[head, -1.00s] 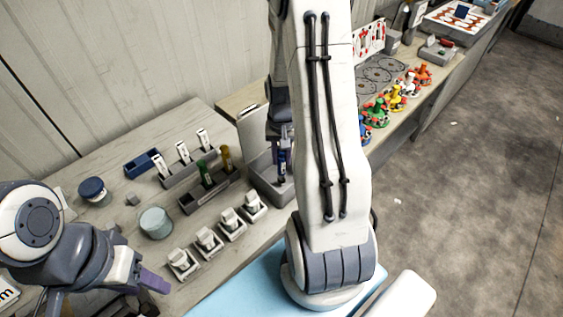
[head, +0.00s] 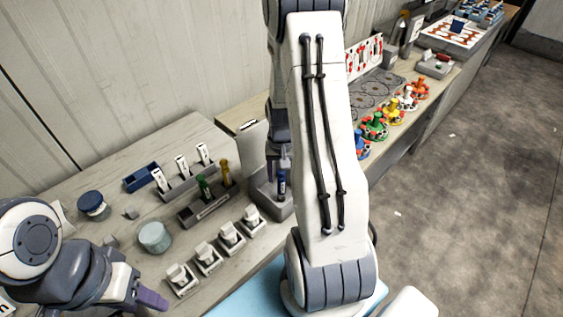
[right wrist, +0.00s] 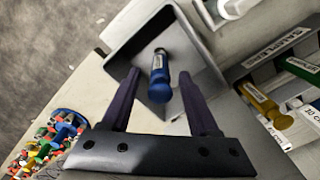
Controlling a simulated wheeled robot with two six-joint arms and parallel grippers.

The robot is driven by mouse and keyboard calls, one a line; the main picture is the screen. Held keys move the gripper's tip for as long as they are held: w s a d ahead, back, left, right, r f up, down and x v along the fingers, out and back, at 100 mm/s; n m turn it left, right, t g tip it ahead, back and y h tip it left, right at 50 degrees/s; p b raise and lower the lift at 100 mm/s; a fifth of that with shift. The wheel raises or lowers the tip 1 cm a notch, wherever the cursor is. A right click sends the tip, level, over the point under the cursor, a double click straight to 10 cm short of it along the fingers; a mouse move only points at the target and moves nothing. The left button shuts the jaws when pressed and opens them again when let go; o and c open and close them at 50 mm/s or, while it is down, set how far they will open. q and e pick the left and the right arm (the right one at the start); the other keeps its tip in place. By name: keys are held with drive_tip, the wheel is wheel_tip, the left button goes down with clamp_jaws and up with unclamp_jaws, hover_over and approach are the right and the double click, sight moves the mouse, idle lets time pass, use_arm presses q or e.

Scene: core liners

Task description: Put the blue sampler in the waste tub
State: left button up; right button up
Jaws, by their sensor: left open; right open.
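The blue sampler (head: 281,184) is at the grey waste tub (head: 262,199), below my right gripper (head: 279,160). In the right wrist view the blue sampler (right wrist: 160,78) shows within the outline of the tub (right wrist: 200,50), between and beyond the open fingers of my right gripper (right wrist: 157,92). The fingers stand apart from it on both sides. I cannot tell whether it touches the tub's floor. My left gripper (head: 148,298) is open and empty at the lower left, partly cut off by the frame edge.
A rack (head: 208,206) holds a green sampler (head: 204,187) and a yellow sampler (head: 225,173) left of the tub. White blocks (head: 232,237), a round pale container (head: 154,237) and a blue-lidded jar (head: 93,205) stand nearby. Coloured knobs (head: 374,125) line the bench beyond my right arm.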

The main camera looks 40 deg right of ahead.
wheel_tip(320, 180, up, 11)
drive_tip(key=shift+f+b, duration=0.1)
drive_tip(key=shift+b, duration=0.65)
drive_tip(key=s+a+r+n, duration=0.2)
drive_tip(key=a+n, duration=0.2)
drive_tip(key=a, duration=0.7)
drive_tip(key=s+a+r+n, duration=0.15)
drive_tip(key=a+n, duration=0.25)
drive_tip(key=a, duration=0.6)
drive_tip(key=s+a+r+n+y, duration=0.1)
drive_tip(key=s+a+n, duration=0.6)
drive_tip(key=s+a, duration=0.3)
drive_tip(key=s, duration=0.2)
drive_tip(key=shift+s+n, duration=0.3)
